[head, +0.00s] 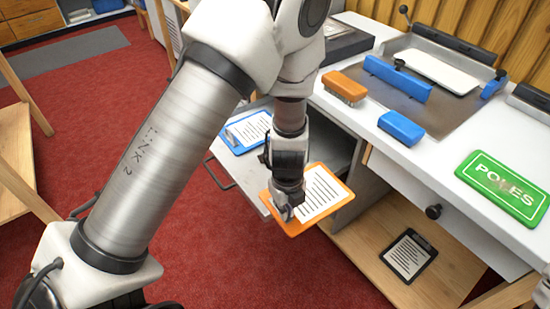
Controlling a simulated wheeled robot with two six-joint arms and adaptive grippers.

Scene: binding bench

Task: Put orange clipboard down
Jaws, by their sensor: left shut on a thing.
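My left gripper (285,208) comes down from above and is shut on the near left edge of the orange clipboard (341,202). The clipboard carries a white sheet with dark lines. It appears to be above or at the open grey drawer (222,173), overlapping its near right corner in the picture; I cannot tell whether it touches. A blue clipboard (232,146) with a white sheet lies in the drawer behind my wrist. My right gripper is not in view.
The white bench top (448,147) holds an orange brush (344,85), a blue block (401,125), a green POLES sign (503,187) and a grey metal tray with a blue bar (397,78). A black clipboard (410,255) lies on the wooden lower shelf (357,249).

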